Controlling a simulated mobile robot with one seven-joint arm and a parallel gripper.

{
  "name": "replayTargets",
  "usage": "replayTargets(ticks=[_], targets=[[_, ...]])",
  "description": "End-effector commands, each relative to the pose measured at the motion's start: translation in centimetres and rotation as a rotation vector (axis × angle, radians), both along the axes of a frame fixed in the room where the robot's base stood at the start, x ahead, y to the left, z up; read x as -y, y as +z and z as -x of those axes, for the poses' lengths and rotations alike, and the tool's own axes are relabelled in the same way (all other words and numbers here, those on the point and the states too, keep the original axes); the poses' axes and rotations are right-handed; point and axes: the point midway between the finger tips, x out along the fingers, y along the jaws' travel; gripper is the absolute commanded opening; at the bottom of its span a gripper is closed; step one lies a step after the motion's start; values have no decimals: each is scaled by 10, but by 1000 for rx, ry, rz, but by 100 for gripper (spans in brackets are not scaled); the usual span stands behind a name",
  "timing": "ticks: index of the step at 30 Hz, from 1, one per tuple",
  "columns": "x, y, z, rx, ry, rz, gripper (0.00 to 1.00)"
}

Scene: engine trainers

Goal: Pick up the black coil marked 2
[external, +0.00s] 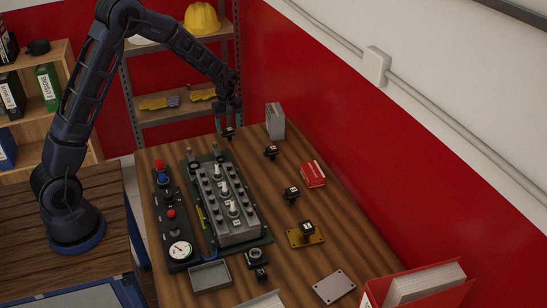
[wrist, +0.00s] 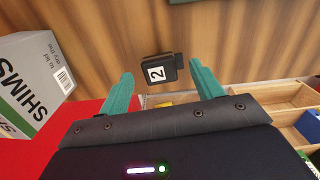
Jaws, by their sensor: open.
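The black coil marked 2 (wrist: 157,70) shows its white label in the wrist view, with the wooden table behind it. It lies between the two teal fingertips of my gripper (wrist: 160,82), with a gap visible on each side. In the external view the coil (external: 229,133) is at the far end of the table, directly below my gripper (external: 229,118). My gripper is open and points down at it. Whether the fingertips reach down past the coil's top is hard to tell.
A grey SHIMS box (wrist: 38,80) stands close by; it is right of my gripper in the external view (external: 275,121). Other black coils (external: 271,152) (external: 291,193) stand along the table's right side, near a red box (external: 313,174). The engine block (external: 225,205) is nearer the camera.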

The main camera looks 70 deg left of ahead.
Motion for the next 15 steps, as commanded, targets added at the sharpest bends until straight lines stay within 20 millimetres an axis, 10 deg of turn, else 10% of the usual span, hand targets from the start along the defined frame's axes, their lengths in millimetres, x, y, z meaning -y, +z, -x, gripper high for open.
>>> replayTargets(ticks=[15], targets=[[-4,-51,-1,1,0,0,65]])
